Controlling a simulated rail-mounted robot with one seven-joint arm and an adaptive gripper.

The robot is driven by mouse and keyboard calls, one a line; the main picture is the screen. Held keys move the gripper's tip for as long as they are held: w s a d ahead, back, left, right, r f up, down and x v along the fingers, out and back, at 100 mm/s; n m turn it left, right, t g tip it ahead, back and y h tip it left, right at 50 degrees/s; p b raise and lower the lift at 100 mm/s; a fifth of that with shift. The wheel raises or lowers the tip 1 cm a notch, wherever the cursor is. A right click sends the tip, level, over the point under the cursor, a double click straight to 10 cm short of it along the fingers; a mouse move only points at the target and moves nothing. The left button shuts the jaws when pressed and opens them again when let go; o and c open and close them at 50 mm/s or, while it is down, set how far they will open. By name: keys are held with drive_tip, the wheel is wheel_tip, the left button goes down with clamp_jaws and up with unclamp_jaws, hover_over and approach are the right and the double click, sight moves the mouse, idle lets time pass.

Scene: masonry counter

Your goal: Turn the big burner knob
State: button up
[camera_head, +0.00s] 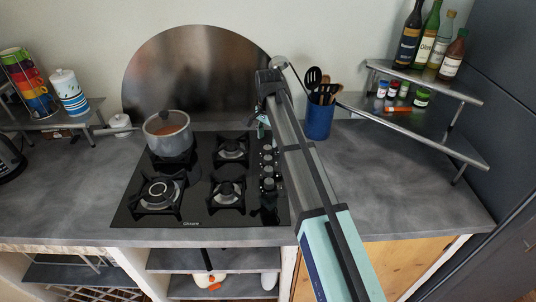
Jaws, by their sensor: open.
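A black gas cooktop (200,215) is set into the grey counter. A column of several silver knobs (268,184) runs along its right side, close beside my arm. At this size I cannot tell for sure which one is the big burner knob. My arm reaches up from the lower right and bends down at its far end. My gripper (262,128) is small in view, above the far right of the cooktop, beyond the far end of the knob column. It is open and holds nothing that I can see. Part of it is hidden by my arm.
A lidded pot (168,133) stands on the back left burner. A blue utensil holder (319,122) stands right of my arm. A corner shelf (440,132) with bottles and jars is at the right. The counter (400,195) in front of it is clear.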

sight(268, 157)
wheel_tip(268, 157, down, 10)
drive_tip(key=shift+r+p, duration=0.2)
drive_tip(key=shift+p, duration=1)
